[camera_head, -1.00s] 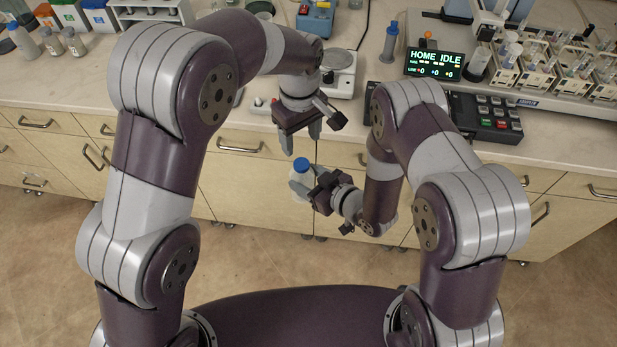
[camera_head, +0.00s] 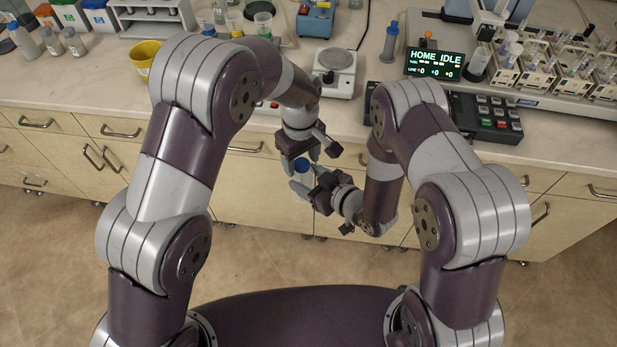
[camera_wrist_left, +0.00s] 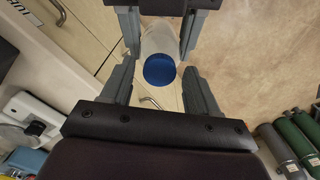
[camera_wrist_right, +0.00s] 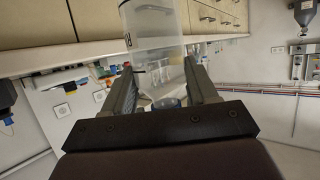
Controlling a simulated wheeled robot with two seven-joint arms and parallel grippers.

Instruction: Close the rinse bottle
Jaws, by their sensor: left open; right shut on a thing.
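The rinse bottle (camera_head: 302,180) is a translucent white bottle with a blue cap (camera_head: 301,164), upright in front of the counter. My right gripper (camera_head: 303,189) is shut on the bottle's body, also seen in the right wrist view (camera_wrist_right: 155,35). The cap sits at the bottle's top; whether it is fully seated cannot be told. My left gripper (camera_head: 300,165) points down from above and is open. In the left wrist view its fingers (camera_wrist_left: 159,73) stand either side of the blue cap (camera_wrist_left: 159,71), apart from it.
The counter edge and drawers (camera_head: 250,170) are just behind the bottle. A round-plate balance (camera_head: 336,62), a yellow cup (camera_head: 145,57), a keypad (camera_head: 490,117) and tube racks (camera_head: 545,65) stand on the counter. The floor below the bottle is clear.

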